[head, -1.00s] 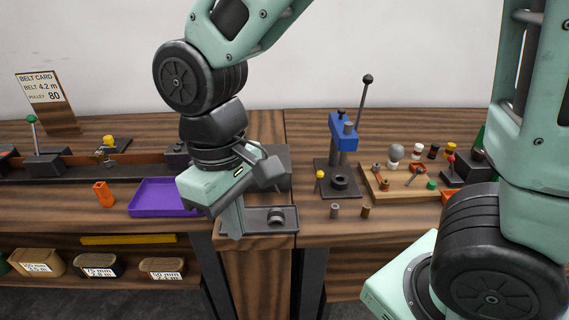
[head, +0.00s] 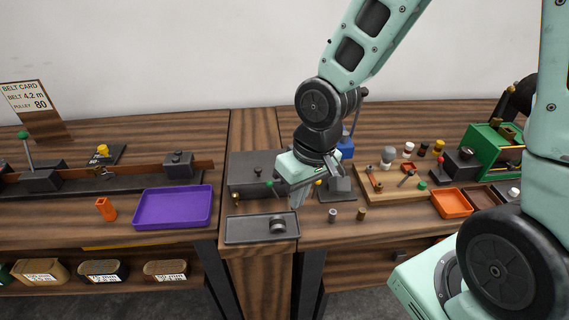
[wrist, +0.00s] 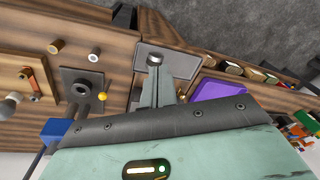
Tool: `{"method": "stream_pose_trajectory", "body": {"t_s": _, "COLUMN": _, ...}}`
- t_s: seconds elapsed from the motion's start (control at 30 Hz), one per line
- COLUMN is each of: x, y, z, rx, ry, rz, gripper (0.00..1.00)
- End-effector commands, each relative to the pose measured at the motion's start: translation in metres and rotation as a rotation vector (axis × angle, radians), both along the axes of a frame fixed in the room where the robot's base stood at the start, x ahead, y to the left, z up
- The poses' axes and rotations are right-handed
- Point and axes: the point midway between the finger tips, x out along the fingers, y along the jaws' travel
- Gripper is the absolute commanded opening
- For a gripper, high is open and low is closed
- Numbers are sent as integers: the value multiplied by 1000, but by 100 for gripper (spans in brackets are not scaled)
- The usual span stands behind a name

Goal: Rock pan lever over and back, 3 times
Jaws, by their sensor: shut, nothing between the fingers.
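My gripper (head: 298,204) points down, shut and empty, between the dark tray and the blue press. In the wrist view its closed fingers (wrist: 155,92) overlap the tray area. The dark tray (head: 240,232) holds a short grey cylinder (head: 278,225); both also show in the wrist view. Behind it, a dark block (head: 240,178) bears a small knob, and a green ball (head: 270,184) shows close to my gripper's left. No lever is clearly marked as the pan lever. Another lever with a green ball (head: 23,135) stands upright on the far left. My arm partly hides the blue press (head: 347,147).
A purple tray (head: 140,215) and an orange block (head: 105,209) lie to the left. Two small cylinders (head: 332,215) stand right of my gripper. A wooden board (head: 375,198) with small parts and an orange tray (head: 451,203) are further right.

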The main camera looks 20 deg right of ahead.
Motion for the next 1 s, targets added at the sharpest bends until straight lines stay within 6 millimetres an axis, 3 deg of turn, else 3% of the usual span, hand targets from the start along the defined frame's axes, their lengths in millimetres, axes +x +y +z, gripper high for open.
{"method": "stream_pose_trajectory", "body": {"t_s": 0.03, "x": 11, "y": -10, "z": 10, "rx": 36, "ry": 5, "rz": -64, "gripper": 0}}
{"method": "stream_pose_trajectory", "body": {"t_s": 0.3, "x": 67, "y": -53, "z": 24, "rx": 280, "ry": -47, "rz": -382, "gripper": 0}}
{"method": "stream_pose_trajectory", "body": {"t_s": 0.5, "x": 90, "y": -73, "z": 35, "rx": 413, "ry": -91, "rz": -528, "gripper": 0}}
{"method": "stream_pose_trajectory", "body": {"t_s": 0.73, "x": 97, "y": -74, "z": 30, "rx": 445, "ry": -103, "rz": -559, "gripper": 0}}
{"method": "stream_pose_trajectory", "body": {"t_s": 1.0, "x": 109, "y": -58, "z": 2, "rx": 443, "ry": -100, "rz": -554, "gripper": 0}}
